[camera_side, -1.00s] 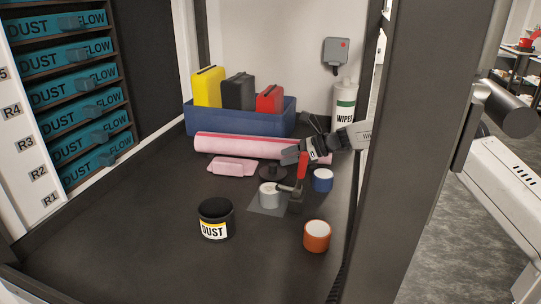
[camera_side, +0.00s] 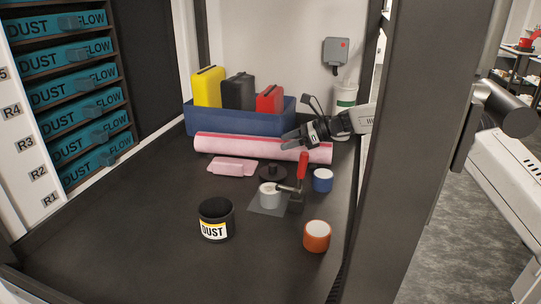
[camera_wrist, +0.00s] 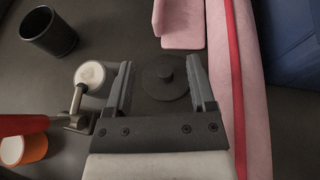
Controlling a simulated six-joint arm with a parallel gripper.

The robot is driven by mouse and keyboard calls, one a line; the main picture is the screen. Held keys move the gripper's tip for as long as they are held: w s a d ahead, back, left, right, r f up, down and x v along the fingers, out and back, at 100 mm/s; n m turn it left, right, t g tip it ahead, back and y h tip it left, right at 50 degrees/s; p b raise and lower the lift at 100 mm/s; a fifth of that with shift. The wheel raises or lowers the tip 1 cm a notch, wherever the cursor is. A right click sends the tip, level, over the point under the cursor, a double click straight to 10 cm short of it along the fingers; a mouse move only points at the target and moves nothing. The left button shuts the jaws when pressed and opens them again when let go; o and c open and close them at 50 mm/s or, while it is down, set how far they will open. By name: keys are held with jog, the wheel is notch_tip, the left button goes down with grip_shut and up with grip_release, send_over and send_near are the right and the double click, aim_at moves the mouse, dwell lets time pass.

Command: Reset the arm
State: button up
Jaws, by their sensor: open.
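My gripper (camera_side: 289,140) is in the side view, above the bench in front of the pink roll, with nothing between its fingers. In the wrist view my gripper (camera_wrist: 162,72) is open, its two fingers spread apart. A toggle clamp with a red handle (camera_side: 302,166) stands beside a white-grey cylinder (camera_side: 269,195) on a grey plate. The clamp's arm reaches onto the cylinder's top (camera_wrist: 90,73).
A blue bin (camera_side: 240,122) with yellow, black and red cases stands behind the pink roll (camera_side: 250,147). A pink block (camera_side: 232,167), blue cup (camera_side: 323,180), orange cup (camera_side: 317,236) and black DUST jar (camera_side: 215,220) stand around. A wipes canister (camera_side: 345,100) is at the back right.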

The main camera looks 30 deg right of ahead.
jog(key=shift+s, duration=0.15)
jog(key=s+d+n+h, duration=0.1)
jog(key=s, duration=0.2)
jog(key=s+d+f+n+g+h, duration=0.1)
jog(key=s+h, duration=0.1)
jog(key=s, duration=0.1)
jog(key=s+d+f+n+g+h, duration=0.1)
jog(key=s+h, duration=0.1)
jog(key=shift+s+f+n, duration=0.2)
jog(key=shift+s+n, duration=0.1)
jog(key=shift+s, duration=0.1)
jog(key=s+d+n+h, duration=0.1)
jog(key=s, duration=0.2)
jog(key=s+d+n+g+h, duration=0.1)
jog(key=s+n+h, duration=0.1)
jog(key=s, duration=0.2)
jog(key=s+d+n+h, duration=0.1)
jog(key=s+d+n, duration=0.1)
jog(key=s, duration=0.2)
jog(key=shift+f+h, duration=0.3)
jog(key=shift+f, duration=0.1)
jog(key=s+f+n+h, duration=0.1)
jog(key=s+f+n, duration=0.1)
jog(key=s+n, duration=0.6)
jog(key=s+a+f+n+g+h, duration=0.1)
jog(key=s+f+n, duration=0.1)
jog(key=s+n, duration=0.5)
jog(key=s, duration=0.6)
jog(key=shift+a+n+g, duration=0.3)
jog(key=shift+n, duration=0.1)
